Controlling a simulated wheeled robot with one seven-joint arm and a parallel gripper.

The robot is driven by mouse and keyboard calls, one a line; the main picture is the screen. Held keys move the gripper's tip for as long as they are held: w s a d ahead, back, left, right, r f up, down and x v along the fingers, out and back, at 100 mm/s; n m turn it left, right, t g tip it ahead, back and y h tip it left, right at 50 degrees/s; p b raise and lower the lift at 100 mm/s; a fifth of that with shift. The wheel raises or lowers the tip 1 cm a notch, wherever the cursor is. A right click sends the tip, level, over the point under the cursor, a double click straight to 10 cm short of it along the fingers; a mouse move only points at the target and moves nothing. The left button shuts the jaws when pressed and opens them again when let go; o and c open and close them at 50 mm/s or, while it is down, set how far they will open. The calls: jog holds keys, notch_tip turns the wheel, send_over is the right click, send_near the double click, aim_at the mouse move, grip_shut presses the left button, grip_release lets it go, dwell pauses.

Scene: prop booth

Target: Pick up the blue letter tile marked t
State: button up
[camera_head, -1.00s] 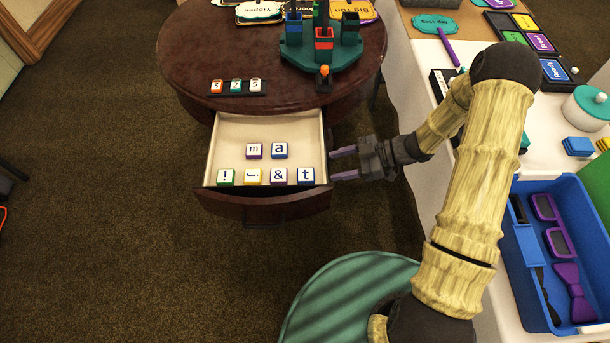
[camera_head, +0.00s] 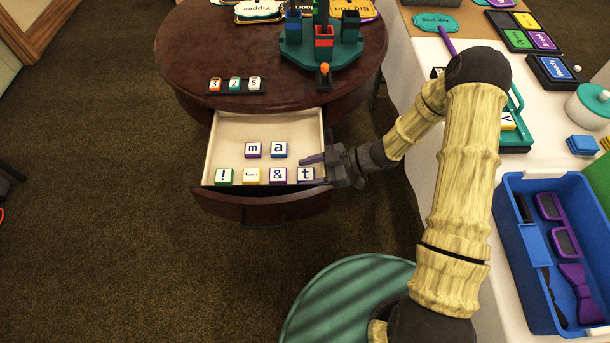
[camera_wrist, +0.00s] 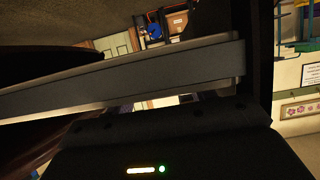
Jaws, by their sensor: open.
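The blue letter tile marked t (camera_head: 305,174) lies face up at the front right corner of the open drawer (camera_head: 231,130), right of the "&" tile (camera_head: 278,175). My gripper (camera_head: 318,169) has come over the drawer's right side, its purple-grey fingers pointing left. The fingers are open and reach to the right part of the t tile, with nothing visibly held. Whether they touch the tile cannot be told. The wrist view shows a dark gripper body and a pale band across it; the tile does not show there.
Other tiles in the drawer are "m" (camera_head: 253,150), "a" (camera_head: 279,150), "!" (camera_head: 223,176) and a yellow one (camera_head: 251,176). The round table (camera_head: 180,60) stands above the drawer. A blue crate (camera_head: 512,255) and white-covered table are at right.

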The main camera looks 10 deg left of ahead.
aim_at(306, 174)
jog(key=shift+s+a+f, duration=0.1)
jog(key=shift+a+f, duration=0.1)
jog(key=shift+a, duration=0.35)
jog(key=c, duration=0.7)
jog(key=shift+r, duration=0.1)
jog(key=shift+c, duration=0.2)
notch_tip(306, 174, up, 10)
jog(key=p, duration=0.2)
